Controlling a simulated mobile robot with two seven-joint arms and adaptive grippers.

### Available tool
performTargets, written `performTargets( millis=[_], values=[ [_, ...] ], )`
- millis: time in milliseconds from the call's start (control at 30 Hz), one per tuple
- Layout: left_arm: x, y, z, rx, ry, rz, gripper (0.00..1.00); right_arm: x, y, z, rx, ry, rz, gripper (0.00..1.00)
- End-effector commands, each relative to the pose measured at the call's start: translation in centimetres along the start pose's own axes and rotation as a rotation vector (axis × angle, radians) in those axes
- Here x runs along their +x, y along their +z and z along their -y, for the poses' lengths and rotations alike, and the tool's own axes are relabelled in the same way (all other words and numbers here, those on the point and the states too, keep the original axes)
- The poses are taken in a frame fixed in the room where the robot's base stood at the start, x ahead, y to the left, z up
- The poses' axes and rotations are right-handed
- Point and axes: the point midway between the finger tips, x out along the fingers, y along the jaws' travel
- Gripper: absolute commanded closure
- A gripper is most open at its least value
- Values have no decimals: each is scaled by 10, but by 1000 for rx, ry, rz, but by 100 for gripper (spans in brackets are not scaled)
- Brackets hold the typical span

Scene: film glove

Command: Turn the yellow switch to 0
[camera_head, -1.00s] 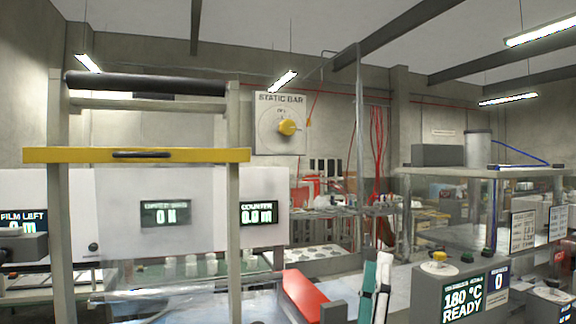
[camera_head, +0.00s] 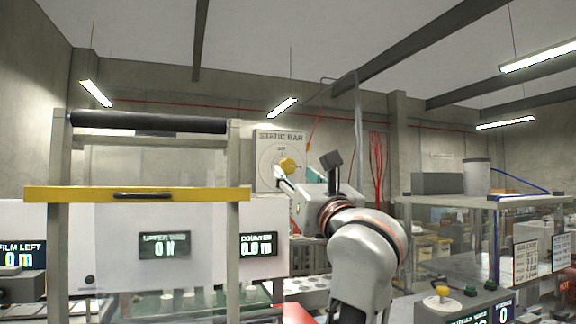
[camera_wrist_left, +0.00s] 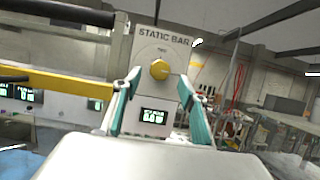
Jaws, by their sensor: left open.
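The yellow switch (camera_head: 289,164) is a round knob on a pale panel marked STATIC BAR (camera_head: 268,180) on the back wall. In the left wrist view the knob (camera_wrist_left: 160,69) shows ahead, between my finger pads, on the upright panel (camera_wrist_left: 148,48). My left gripper (camera_head: 292,176) reaches up in front of the panel and overlaps its lower right part in the head view. In the left wrist view my left gripper (camera_wrist_left: 158,88) is open, with a teal finger on each side and nothing between them. Contact with the knob does not show. My right gripper is not in view.
A yellow bar (camera_head: 190,194) on a grey frame stands at the front left, before white housings with displays. A small control box with a yellow button (camera_head: 442,291) stands at lower right. A glass-sided enclosure (camera_head: 450,240) stands at the right, and red cables (camera_head: 376,160) hang behind.

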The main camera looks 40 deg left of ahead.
Motion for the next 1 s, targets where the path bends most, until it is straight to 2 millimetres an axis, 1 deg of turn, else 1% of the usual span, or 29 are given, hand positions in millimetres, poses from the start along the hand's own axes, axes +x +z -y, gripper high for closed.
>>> performTargets(
  millis=[33,100,300,467,700,733,767,800,867,900,1000],
  values=[
    [10,2,-1,4,5,1,58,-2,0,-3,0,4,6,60],
    [22,2,-1,5,5,1,58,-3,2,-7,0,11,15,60],
    [46,2,-1,5,4,2,58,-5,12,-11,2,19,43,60],
    [55,1,-1,3,3,2,58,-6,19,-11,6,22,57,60],
    [56,0,-1,3,3,1,58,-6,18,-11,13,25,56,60],
    [56,0,-1,3,3,1,60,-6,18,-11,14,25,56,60],
    [56,0,-1,3,3,1,68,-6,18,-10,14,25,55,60],
    [55,0,-1,3,3,1,78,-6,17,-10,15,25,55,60],
    [55,0,-1,3,3,1,94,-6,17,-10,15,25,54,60],
    [55,0,-1,3,3,1,97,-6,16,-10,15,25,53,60],
    [55,0,-1,3,3,1,97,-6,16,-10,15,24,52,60]
  ],
)
